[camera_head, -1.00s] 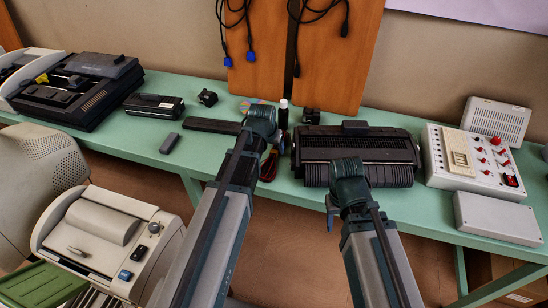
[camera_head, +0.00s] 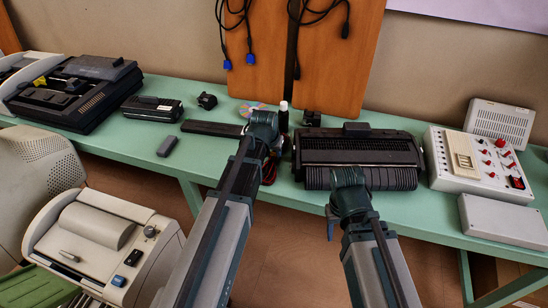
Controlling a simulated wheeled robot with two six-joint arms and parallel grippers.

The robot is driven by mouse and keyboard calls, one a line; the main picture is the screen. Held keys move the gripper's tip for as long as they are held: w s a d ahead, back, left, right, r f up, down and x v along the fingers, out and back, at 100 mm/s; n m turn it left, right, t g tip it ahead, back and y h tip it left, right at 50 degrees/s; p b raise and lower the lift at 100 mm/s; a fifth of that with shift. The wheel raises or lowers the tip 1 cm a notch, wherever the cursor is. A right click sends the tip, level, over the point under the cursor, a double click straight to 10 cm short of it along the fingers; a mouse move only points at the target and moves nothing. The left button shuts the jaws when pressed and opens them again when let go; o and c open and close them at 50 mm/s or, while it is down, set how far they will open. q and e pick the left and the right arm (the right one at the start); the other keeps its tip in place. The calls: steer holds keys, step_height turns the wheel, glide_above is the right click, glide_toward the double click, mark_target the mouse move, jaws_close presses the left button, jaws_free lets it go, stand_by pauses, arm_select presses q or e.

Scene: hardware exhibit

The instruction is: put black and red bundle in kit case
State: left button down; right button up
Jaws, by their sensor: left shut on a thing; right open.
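A black and red bundle (camera_head: 269,172) shows as a small dark and red shape beside my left gripper, mostly hidden by my arm. My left gripper (camera_head: 278,146) is shut on it at the middle of the green table. My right gripper (camera_head: 331,222) is open, at the table's front edge in front of a black ribbed machine (camera_head: 358,148); its fingers are mostly hidden by my wrist. I cannot tell for certain which thing is the kit case; a black open-topped case-like unit (camera_head: 98,98) stands at the table's left.
A white control box (camera_head: 470,165) and a grey box (camera_head: 500,218) stand at the right. A dark flat bar (camera_head: 212,128), a small grey block (camera_head: 167,146) and a black device (camera_head: 152,108) lie left of my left gripper. A beige printer (camera_head: 95,240) stands front left. Bare table shows between them.

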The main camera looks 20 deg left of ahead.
mark_target(273, 155)
arm_select(q)
steer(key=shift+r, duration=0.1)
step_height(273, 155, up, 10)
steer(key=p, duration=1)
